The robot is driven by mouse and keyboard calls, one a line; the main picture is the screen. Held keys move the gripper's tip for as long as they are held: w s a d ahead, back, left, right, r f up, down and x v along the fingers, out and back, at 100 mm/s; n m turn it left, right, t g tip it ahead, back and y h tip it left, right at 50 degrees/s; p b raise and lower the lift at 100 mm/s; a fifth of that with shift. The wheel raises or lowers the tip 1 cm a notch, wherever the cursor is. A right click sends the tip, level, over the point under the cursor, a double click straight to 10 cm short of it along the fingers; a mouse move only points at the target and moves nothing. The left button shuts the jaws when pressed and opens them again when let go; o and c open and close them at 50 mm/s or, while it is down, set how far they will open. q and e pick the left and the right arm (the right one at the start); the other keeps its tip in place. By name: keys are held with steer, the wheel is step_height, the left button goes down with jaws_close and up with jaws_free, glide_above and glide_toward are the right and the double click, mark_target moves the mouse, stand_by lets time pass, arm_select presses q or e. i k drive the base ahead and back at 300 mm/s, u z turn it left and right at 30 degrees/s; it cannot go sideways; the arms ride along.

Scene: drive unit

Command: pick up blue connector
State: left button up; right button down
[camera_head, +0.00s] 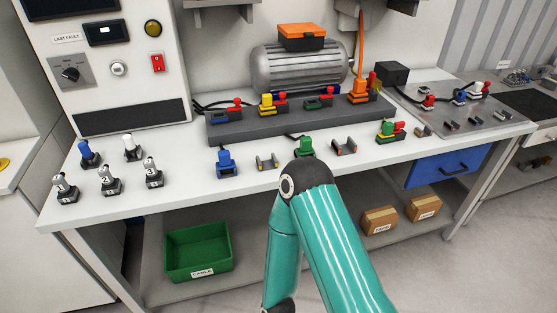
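A blue connector (226,164) stands upright on the front part of the white bench top, just in front of the grey block. Another blue-topped piece (88,153) stands at the left end of the bench among grey and white ones. A teal arm of mine rises from the bottom, bent at its elbow, right of the blue connector and in front of a green connector (304,146). Neither gripper shows in this view. The blue connector is in full view and nothing touches it from above.
The grey block (290,124) carries several coloured connectors, with a motor (298,67) behind. Small grey brackets (267,161) and a green-red connector (388,131) stand along the bench front. A metal panel (455,110) is at right. A green crate (198,253) sits on the shelf below.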

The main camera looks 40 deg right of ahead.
mark_target(225, 165)
steer(key=z, duration=0.75)
steer(key=i, duration=1.05)
steer(key=u, duration=0.05)
steer(key=k, duration=0.95)
steer(key=z, duration=0.2)
steer(key=i, duration=0.95)
steer(key=u, duration=0.1)
